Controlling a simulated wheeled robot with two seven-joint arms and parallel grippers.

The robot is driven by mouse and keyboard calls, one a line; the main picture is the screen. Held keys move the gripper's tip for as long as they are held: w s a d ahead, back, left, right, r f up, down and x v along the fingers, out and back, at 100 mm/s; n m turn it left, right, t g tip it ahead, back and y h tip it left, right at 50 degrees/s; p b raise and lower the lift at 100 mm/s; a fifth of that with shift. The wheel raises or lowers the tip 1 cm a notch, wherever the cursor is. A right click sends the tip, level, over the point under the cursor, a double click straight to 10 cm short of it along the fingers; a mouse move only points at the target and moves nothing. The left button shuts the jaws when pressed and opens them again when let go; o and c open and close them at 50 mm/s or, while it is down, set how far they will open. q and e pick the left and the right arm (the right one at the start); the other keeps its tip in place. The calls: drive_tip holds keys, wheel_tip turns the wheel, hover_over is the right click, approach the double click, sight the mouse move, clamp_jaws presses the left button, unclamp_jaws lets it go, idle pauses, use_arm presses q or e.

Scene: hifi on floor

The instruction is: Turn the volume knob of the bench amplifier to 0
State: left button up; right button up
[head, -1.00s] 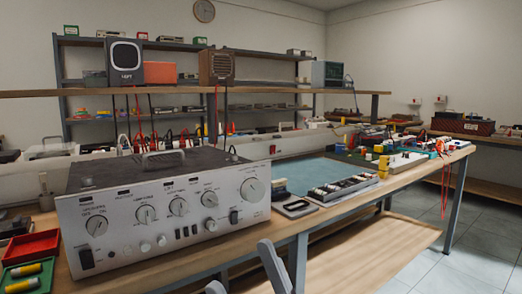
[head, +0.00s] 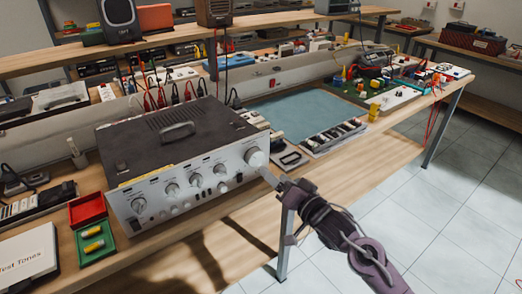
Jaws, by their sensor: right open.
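The bench amplifier (head: 180,165) stands on the wooden bench, with a dark top and a silver front bearing a row of knobs. The largest knob (head: 254,157), at the right end of the front, looks like the volume knob; its label and pointer are too small to read here. My left gripper is not in view.
Red (head: 87,209) and green (head: 95,243) trays sit left of the amplifier, near a white "Test Tones" box (head: 28,262). A blue mat (head: 300,108) and a black-and-silver strip device (head: 333,137) lie to its right. The bench's front strip is mostly clear.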

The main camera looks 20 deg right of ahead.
sight(257, 160)
drive_tip(key=x, duration=0.7)
drive_tip(key=shift+w+a, duration=0.1)
drive_tip(key=shift+w, duration=0.25)
drive_tip(key=c, duration=1)
